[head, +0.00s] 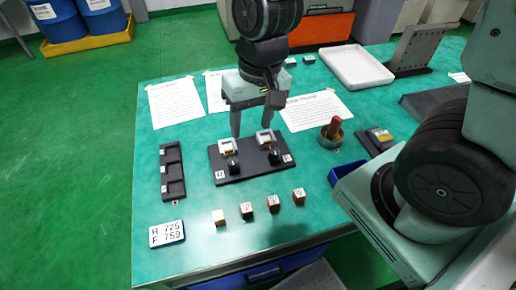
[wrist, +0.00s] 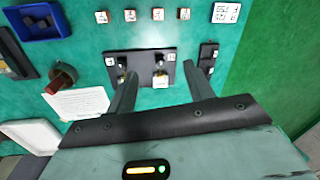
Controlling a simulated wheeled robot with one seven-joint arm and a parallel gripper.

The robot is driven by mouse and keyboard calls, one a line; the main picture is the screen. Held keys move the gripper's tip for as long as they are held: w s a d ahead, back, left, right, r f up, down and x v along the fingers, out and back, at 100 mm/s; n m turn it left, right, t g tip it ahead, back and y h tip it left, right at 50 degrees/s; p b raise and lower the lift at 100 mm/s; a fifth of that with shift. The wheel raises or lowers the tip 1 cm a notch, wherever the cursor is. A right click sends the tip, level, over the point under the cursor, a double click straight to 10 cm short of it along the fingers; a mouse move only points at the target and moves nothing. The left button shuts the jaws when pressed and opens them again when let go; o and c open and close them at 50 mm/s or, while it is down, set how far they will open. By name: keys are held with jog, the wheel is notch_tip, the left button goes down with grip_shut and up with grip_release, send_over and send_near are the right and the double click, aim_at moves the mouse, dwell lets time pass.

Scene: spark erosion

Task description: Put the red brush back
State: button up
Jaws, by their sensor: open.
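A red upright piece (head: 334,125), which looks like the red brush's handle, stands in a round metal cup (head: 331,139) at the right of the teal table. It shows in the wrist view as a red stub (wrist: 58,80) at the cup (wrist: 66,71). Any bristles are hidden inside the cup. My gripper (head: 252,132) is open, its fingers pointing down above the back of a black plate (head: 249,179) with two small clamp fixtures. In the wrist view the open fingers (wrist: 160,72) have nothing visibly held between them. The cup is apart from my gripper, to its right in the head view.
A black slotted tray (head: 172,172) and number plate (head: 167,233) lie left. Paper sheets (head: 317,110) and a white tray (head: 356,66) lie behind. A blue bin (head: 340,174) sits near the cup.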

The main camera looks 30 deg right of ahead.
jog(key=s+a+r+n, duration=0.2)
jog(key=s+n, duration=0.2)
jog(key=s, duration=0.1)
jog(key=s+a+r+n, duration=0.3)
jog(key=s+n, duration=0.1)
jog(key=s, duration=0.1)
jog(key=shift+s+h, duration=0.4)
jog(key=shift+f, duration=0.1)
